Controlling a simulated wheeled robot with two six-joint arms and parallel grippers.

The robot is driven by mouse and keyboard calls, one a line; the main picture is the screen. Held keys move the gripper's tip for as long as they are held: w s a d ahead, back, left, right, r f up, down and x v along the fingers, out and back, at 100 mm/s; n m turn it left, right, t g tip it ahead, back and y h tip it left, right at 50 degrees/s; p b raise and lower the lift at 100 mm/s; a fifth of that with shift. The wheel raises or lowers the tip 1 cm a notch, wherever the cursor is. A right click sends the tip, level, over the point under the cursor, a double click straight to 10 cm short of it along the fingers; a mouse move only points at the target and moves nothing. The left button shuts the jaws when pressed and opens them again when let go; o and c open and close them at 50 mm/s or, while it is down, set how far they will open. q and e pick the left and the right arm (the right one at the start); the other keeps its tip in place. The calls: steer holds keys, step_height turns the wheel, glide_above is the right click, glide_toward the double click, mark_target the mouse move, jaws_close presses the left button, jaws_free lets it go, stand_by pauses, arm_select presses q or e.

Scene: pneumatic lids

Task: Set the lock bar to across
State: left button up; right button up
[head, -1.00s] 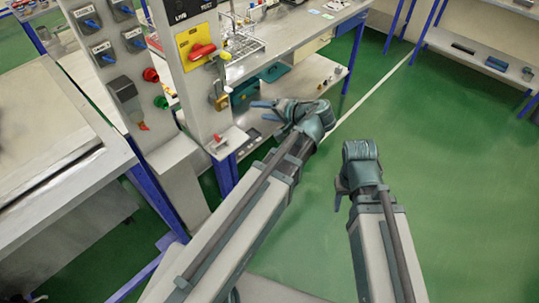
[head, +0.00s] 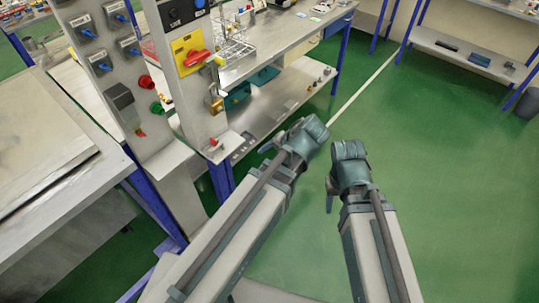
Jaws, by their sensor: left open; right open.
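A grey upright post carries a yellow plate (head: 184,45) with a red rotary handle (head: 197,60). A small yellow-tipped piece (head: 220,60) sticks out at the handle's right, and a brass padlock-like piece (head: 217,105) hangs below. I cannot tell for sure which of these is the lock bar or how it is set. My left gripper (head: 267,143) is open and empty, to the right of and below the plate, apart from the post. My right gripper (head: 330,191) is open, pointing down-left over the green floor, with its fingers partly hidden by its wrist.
A panel with blue switches (head: 93,60), a red button (head: 145,82) and a green button (head: 156,107) stands left of the post. A small red lever (head: 215,142) sits on a ledge at the post's foot. A metal bench (head: 290,45) with a wire rack stands behind.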

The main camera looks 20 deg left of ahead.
stand_by(0.4)
arm_select(q)
steer(key=n+t+y+b, duration=0.3)
steer(key=n+y, duration=0.7)
steer(key=n, duration=1)
glide_toward(223, 63)
steer(key=shift+t, duration=0.8)
steer(key=x, duration=0.6)
steer(key=p+x, duration=0.1)
steer(key=x, duration=0.2)
steer(key=shift+s+a+f, duration=0.2)
steer(key=shift+s+a, duration=0.05)
steer(key=shift+a, duration=0.1)
jaws_close()
steer(key=shift+s, duration=0.1)
